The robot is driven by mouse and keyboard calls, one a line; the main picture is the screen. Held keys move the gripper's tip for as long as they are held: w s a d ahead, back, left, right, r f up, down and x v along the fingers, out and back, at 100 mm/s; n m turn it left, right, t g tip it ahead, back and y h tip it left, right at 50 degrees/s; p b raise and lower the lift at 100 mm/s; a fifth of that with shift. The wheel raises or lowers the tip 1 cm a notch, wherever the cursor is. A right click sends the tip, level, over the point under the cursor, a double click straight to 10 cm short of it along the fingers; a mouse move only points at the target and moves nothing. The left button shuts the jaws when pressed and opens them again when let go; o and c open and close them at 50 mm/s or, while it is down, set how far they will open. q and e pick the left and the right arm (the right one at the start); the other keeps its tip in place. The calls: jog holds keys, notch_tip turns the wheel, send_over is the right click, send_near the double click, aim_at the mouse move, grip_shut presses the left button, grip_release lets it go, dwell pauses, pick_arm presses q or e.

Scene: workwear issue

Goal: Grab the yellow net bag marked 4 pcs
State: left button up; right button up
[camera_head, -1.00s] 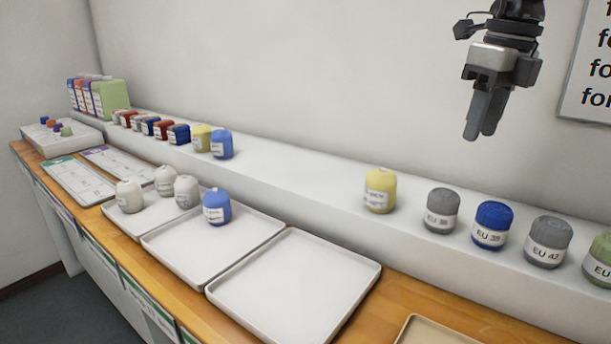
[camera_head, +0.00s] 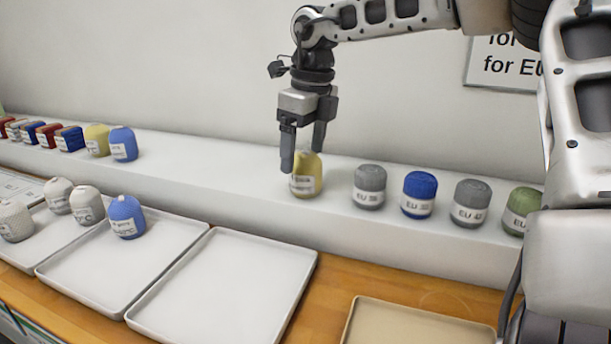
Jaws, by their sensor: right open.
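A yellow net bag (camera_head: 308,186) with a white label stands upright on the raised white shelf. Its label print is too blurred to read. My right gripper (camera_head: 302,160) is open, pointing down over this bag, with one finger at its left side and the other by its upper right. I cannot tell whether the fingers touch it. A second yellow net bag (camera_head: 97,140) stands further left on the shelf, its label also unreadable. My left gripper is not in view.
A grey bag (camera_head: 369,187), a blue bag (camera_head: 419,194), another grey bag (camera_head: 470,203) and a green bag (camera_head: 519,209) stand right of the yellow one. A blue bag (camera_head: 123,144) touches or nearly touches the far yellow bag. An empty white tray (camera_head: 225,285) lies below.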

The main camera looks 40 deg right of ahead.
aim_at(304, 171)
jog(key=f, duration=0.5)
jog(key=shift+w+d+f, duration=0.1)
jog(key=shift+d, duration=0.1)
jog(key=c, duration=1.1)
